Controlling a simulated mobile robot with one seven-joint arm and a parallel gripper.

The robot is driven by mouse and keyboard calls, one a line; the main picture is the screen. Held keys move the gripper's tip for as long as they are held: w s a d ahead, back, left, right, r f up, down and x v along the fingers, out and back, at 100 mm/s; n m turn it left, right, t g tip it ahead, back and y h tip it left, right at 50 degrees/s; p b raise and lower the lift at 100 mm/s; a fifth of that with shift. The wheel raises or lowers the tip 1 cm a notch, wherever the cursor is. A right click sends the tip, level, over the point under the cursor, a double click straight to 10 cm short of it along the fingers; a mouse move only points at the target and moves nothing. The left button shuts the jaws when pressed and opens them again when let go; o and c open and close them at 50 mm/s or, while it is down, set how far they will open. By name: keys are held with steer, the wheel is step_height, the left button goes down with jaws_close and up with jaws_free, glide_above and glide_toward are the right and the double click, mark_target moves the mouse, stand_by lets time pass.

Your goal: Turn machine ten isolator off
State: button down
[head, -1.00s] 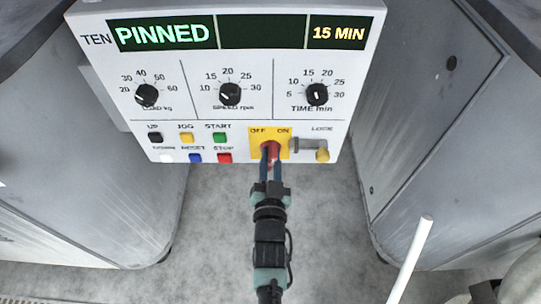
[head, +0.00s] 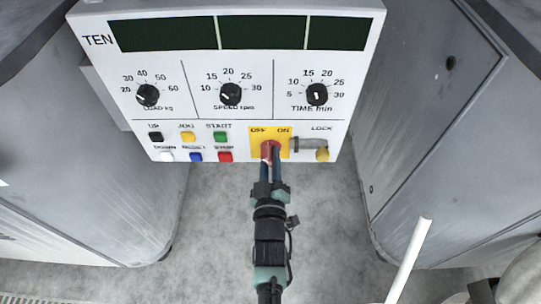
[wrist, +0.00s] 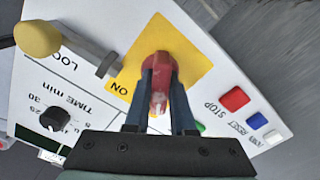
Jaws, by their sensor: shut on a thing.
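The isolator is a red handle (head: 267,148) on a yellow plate (head: 284,145), below the OFF and ON words on panel TEN (head: 100,60). My gripper (head: 271,172) reaches up from below and is shut on the red handle. In the wrist view the red handle (wrist: 160,78) stands between the two fingers of my gripper (wrist: 161,105), on the yellow plate (wrist: 190,55). The ON word is visible there; OFF is hidden. The handle's top sits toward the OFF side in the head view. The three display windows (head: 262,33) are dark.
The LOCK pin with its yellow knob (head: 322,155) is just right of the plate. Push buttons, including the red STOP button (head: 225,156), lie to the left. Three dials are above. Grey cabinets (head: 440,130) flank the panel, and a white rod (head: 410,260) stands at lower right.

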steer(key=shift+n, duration=1.1)
steer(key=c, duration=0.8)
jaws_free()
steer(key=shift+o, duration=0.2)
steer(key=s+p, duration=0.3)
steer(key=s, duration=1)
